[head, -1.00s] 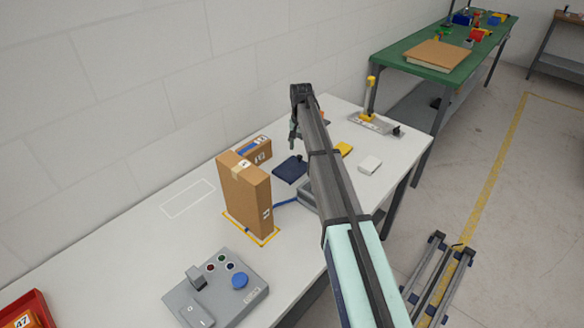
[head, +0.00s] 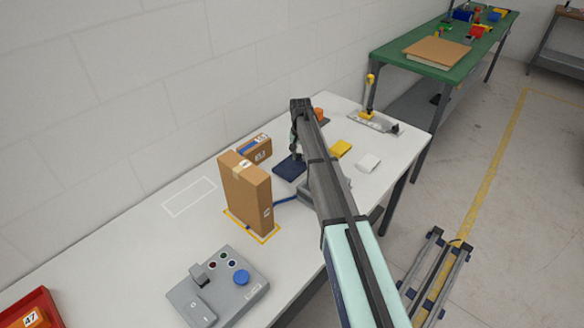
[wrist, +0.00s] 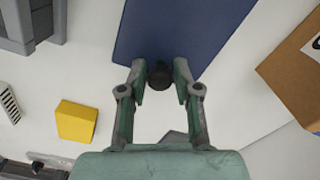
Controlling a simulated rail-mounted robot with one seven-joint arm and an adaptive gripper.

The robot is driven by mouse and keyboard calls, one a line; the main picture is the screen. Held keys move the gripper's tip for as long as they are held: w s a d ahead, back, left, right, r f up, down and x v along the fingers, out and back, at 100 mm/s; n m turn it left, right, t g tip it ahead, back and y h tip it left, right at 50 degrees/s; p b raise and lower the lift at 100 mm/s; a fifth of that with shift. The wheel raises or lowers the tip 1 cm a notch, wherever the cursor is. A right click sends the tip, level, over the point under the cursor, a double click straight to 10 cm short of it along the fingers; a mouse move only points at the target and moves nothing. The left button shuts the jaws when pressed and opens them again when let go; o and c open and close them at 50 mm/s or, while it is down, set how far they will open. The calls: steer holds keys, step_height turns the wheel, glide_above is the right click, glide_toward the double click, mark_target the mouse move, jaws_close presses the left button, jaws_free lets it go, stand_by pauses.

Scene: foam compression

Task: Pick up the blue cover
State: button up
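The blue cover (head: 287,171) is a flat dark blue plate lying on the white table, partly hidden by my arm in the head view. In the wrist view the blue cover (wrist: 185,30) fills the top middle, with a round black knob (wrist: 160,78) near its lower edge. My gripper (wrist: 160,68) is over that edge with its fingers open, one on each side of the knob. I cannot tell whether either finger touches the knob. In the head view my gripper (head: 294,153) is low, just over the cover.
A tall cardboard box (head: 246,195) and a smaller box (head: 257,149) stand left of the cover. A yellow block (head: 341,148) and a white block (head: 369,163) lie to the right. A grey control box (head: 218,285) is at the front.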

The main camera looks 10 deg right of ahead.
jaws_close()
steer(key=shift+r, duration=0.15)
